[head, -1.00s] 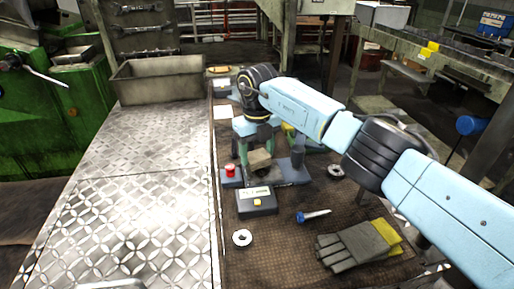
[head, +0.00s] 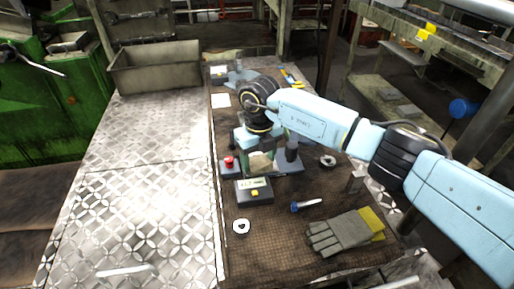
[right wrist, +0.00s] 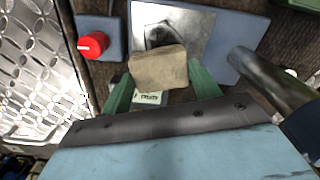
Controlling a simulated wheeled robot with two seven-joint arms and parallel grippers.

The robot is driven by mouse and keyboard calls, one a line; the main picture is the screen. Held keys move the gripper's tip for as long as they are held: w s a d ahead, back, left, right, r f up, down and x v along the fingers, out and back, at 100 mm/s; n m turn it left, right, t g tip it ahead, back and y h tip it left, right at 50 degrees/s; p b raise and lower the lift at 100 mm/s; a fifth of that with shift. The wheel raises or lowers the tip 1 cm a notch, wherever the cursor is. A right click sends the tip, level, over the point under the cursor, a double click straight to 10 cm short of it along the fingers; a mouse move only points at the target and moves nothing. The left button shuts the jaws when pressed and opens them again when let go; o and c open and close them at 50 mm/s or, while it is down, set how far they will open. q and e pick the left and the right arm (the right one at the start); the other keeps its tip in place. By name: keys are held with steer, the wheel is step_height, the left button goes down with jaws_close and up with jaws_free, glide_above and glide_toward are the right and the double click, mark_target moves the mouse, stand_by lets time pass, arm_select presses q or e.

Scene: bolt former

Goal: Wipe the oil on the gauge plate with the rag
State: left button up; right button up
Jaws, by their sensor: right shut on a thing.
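My right gripper (right wrist: 160,84) is shut on the rag (right wrist: 158,68), a tan, block-like piece between its two green fingers. In the head view the rag (head: 260,162) shows under the wrist, above the gauge's base. The gauge plate (right wrist: 195,30) is a bright metal plate on a blue-grey base in the right wrist view. A dark patch that looks like oil (right wrist: 160,33) lies on it, just beyond the rag and partly hidden by it. I cannot tell whether the rag touches the plate. My left gripper is not in view.
A red button (head: 229,161) stands left of the gauge, and a display box (head: 254,191) in front. A dark column (right wrist: 268,78) rises close right of the gripper. A blue-handled tool (head: 306,205), gloves (head: 345,232) and metal rings (head: 241,226) lie on the brown mat.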

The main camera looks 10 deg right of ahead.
steer(key=shift+s+a+f, duration=0.1)
steer(key=shift+s+f, duration=0.25)
steer(key=shift+s, duration=0.25)
steer(key=shift+c, duration=0.3)
steer(key=shift+r, duration=0.1)
steer(key=shift+w+r+p, duration=0.1)
steer(key=shift+r+p, duration=0.4)
steer(key=shift+r, duration=0.15)
steer(key=shift+c, duration=0.8)
steer(key=r, duration=0.1)
steer(key=r+p, duration=0.1)
steer(key=r, duration=0.1)
steer(key=shift+s+a+r+p, duration=0.1)
steer(key=shift+s+r+p, duration=0.05)
steer(key=shift+s+p, duration=0.15)
steer(key=shift+w+r+p, duration=0.1)
steer(key=shift+r+p, duration=0.2)
steer(key=shift+r, duration=0.05)
steer(key=shift+w+r+p, duration=0.2)
steer(key=shift+r+p, duration=0.1)
steer(key=shift+r, duration=0.15)
steer(key=shift+r, duration=0.1)
